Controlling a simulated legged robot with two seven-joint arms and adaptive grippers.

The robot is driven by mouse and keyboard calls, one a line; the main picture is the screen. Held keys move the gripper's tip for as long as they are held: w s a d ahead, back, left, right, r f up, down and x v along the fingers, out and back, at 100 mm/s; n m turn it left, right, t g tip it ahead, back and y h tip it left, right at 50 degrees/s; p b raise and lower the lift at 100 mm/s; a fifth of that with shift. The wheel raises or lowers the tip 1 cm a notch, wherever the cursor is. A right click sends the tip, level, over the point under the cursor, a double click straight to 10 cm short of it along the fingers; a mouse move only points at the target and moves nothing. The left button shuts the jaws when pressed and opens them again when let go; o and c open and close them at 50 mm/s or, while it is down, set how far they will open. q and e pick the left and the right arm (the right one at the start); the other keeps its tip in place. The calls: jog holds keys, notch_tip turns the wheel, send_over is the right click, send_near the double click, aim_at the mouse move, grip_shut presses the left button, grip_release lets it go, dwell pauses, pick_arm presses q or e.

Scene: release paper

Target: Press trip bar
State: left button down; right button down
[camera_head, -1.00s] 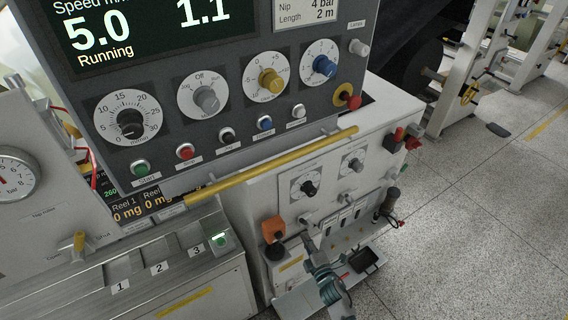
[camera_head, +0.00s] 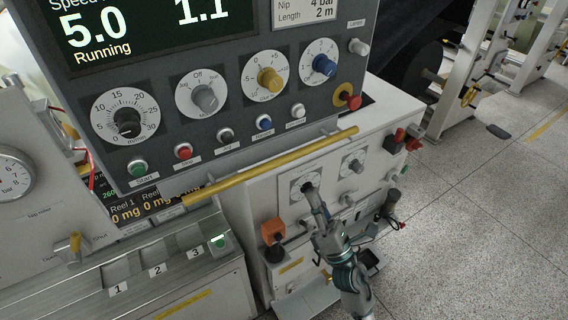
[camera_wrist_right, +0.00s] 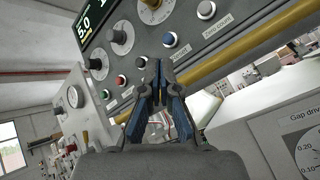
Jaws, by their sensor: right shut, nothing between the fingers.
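The trip bar looks to be the long yellow bar (camera_head: 270,167) below the front edge of the control panel. It also crosses the right wrist view (camera_wrist_right: 235,52) diagonally. My right gripper (camera_head: 311,190) is shut and empty. In the head view it is below the bar's right half, in front of a dial on the white cabinet, apart from the bar in the picture. In the right wrist view the closed fingertips (camera_wrist_right: 157,66) point up toward the panel's button row, with the bar to their right. My left gripper is not in view.
The control panel (camera_head: 225,60) overhangs with dials, coloured buttons and a red emergency knob (camera_head: 352,101). An orange-headed switch (camera_head: 273,231) stands left of my right arm. A numbered ledge (camera_head: 190,275) lies at lower left.

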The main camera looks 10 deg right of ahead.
aim_at(282, 160)
jog(key=shift+r, duration=0.1)
dwell(0.3)
jog(key=w+a+b, duration=0.1)
jog(key=w+a, duration=0.2)
jog(key=w, duration=0.5)
jog(key=shift+w, duration=0.2)
dwell(1.4)
jog(key=shift+w+a, duration=0.15)
jog(key=shift+w, duration=0.1)
jog(key=shift+w+a+r+b, duration=0.1)
jog(key=shift+w+a+b, duration=0.15)
jog(key=shift+w+b, duration=0.45)
dwell(1.3)
jog(key=shift+w, duration=0.15)
jog(key=shift+s+d+p, duration=0.25)
jog(key=shift+s+p, duration=0.25)
jog(key=shift+s, duration=0.6)
